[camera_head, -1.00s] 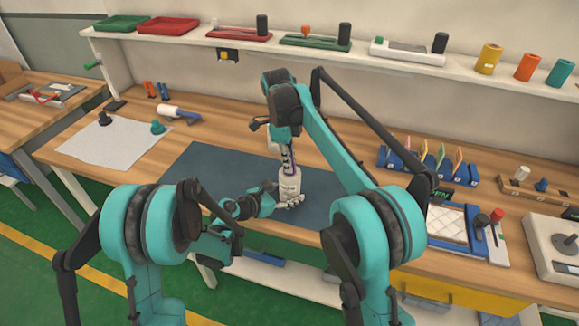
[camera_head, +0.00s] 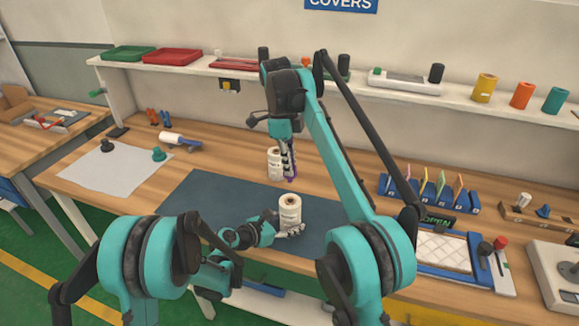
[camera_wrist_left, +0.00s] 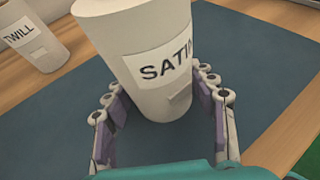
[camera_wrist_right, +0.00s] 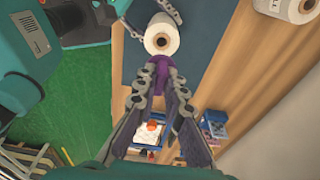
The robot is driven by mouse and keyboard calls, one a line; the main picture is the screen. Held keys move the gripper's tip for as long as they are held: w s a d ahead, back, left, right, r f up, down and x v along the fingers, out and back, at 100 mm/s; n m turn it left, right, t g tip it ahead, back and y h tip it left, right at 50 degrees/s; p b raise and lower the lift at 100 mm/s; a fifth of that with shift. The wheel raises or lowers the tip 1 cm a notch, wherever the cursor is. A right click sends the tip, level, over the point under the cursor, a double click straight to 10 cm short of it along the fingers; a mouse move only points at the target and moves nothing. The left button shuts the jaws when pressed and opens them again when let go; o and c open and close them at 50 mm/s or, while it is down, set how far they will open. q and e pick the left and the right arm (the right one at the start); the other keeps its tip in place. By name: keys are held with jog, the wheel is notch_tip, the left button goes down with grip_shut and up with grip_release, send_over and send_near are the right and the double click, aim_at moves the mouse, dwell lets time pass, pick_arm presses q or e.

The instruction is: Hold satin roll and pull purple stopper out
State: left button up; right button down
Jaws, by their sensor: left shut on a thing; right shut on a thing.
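The white satin roll (camera_head: 290,213) stands upright on the dark mat, and its label reads SATIN in the left wrist view (camera_wrist_left: 150,60). My left gripper (camera_head: 289,231) is shut around the roll's lower part, with a finger on each side (camera_wrist_left: 163,105). My right gripper (camera_head: 290,172) is above the roll, pointing down. It is shut on the purple stopper (camera_wrist_right: 160,70), which also shows at its fingertips in the head view (camera_head: 291,178). The stopper is clear of the roll. The roll's core opening shows uncovered in the right wrist view (camera_wrist_right: 161,40).
The twill roll (camera_wrist_left: 32,42) stands just behind the satin roll, close to my right gripper. The dark mat (camera_head: 210,197) is bare to the left. A white sheet (camera_head: 108,172) with dark and green knobs lies further left. A blue rack (camera_head: 420,198) stands right.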

pick_arm(q)
jog(key=o, duration=1.5)
jog(key=v, duration=1.1)
jog(key=shift+s+a+r, duration=0.1)
jog(key=shift+s+a, duration=0.1)
jog(key=shift+a, duration=0.15)
jog(key=shift+s+a, duration=0.1)
